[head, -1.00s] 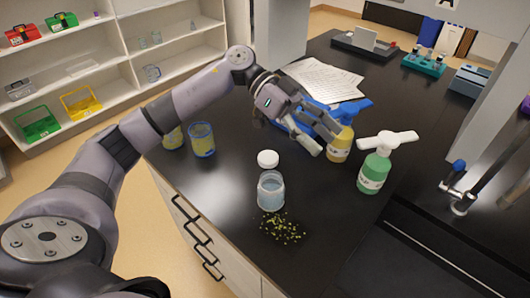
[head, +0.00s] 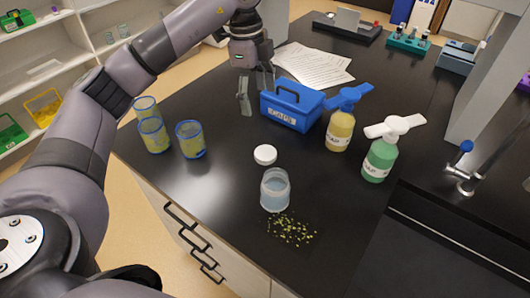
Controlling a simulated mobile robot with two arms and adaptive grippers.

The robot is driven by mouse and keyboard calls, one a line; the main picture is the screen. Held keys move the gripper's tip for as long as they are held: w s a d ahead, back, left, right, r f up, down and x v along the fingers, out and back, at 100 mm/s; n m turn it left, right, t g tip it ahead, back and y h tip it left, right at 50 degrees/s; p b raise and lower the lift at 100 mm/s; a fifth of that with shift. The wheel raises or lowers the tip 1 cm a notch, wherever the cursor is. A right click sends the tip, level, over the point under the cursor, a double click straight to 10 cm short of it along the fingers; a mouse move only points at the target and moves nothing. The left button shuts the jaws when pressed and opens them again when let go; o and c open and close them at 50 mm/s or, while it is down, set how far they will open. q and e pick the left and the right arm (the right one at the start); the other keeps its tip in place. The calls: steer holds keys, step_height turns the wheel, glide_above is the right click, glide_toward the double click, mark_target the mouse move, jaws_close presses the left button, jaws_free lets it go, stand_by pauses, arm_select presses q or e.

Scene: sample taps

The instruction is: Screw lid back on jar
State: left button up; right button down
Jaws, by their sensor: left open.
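A clear jar (head: 275,191) with pale bluish contents stands upright and without a lid near the counter's front edge. A white round lid (head: 265,154) lies on the black counter just behind the jar, apart from it. My left gripper (head: 257,95) points down beyond the lid, left of a blue toolbox. Its fingers are spread and nothing is between them. My right gripper is not in view.
The blue toolbox (head: 292,105), a yellow spray bottle (head: 340,130) and a green one (head: 379,158) stand behind and right of the jar. Several yellow-green cups (head: 190,139) stand left. Yellow-green crumbs (head: 291,230) lie in front. A sink tap (head: 462,165) is at right.

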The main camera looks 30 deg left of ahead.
arm_select(q)
steer(key=p, duration=0.3)
glide_above(266, 152)
steer(key=f, duration=1.2)
steer(key=shift+s+a+f, duration=0.1)
steer(key=shift+s+a, duration=0.05)
steer(key=shift+a, duration=0.25)
steer(key=shift+f, duration=0.15)
steer(key=f, duration=0.1)
steer(key=f+p, duration=0.1)
steer(key=f, duration=0.1)
steer(key=shift+d+f+p, duration=0.25)
steer(key=shift+f+p, duration=0.05)
steer(key=shift+p, duration=0.05)
steer(key=shift+f, duration=0.65)
steer(key=shift+c, duration=0.2)
